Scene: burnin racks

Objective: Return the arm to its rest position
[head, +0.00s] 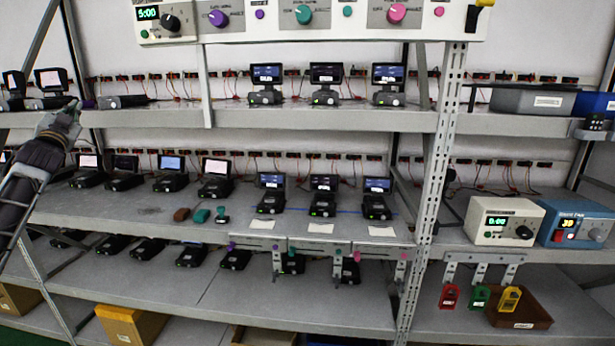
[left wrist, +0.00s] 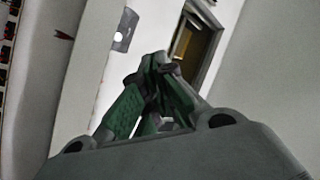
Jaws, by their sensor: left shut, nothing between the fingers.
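My left arm comes in from the left edge of the head view. Its gripper (head: 68,112) is raised in front of the left end of the rack, near the upper shelf edge. In the left wrist view the two fingers (left wrist: 155,62) meet at their tips, with nothing between them. Their green inner pads show. My right arm and gripper are not in view.
The upper shelf (head: 330,118) and middle shelf (head: 120,205) carry several small black devices with screens. A metal post (head: 437,170) stands right of centre. A cream power unit (head: 503,222) and a blue one (head: 577,224) sit at right. Padlocks (head: 480,297) hang below.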

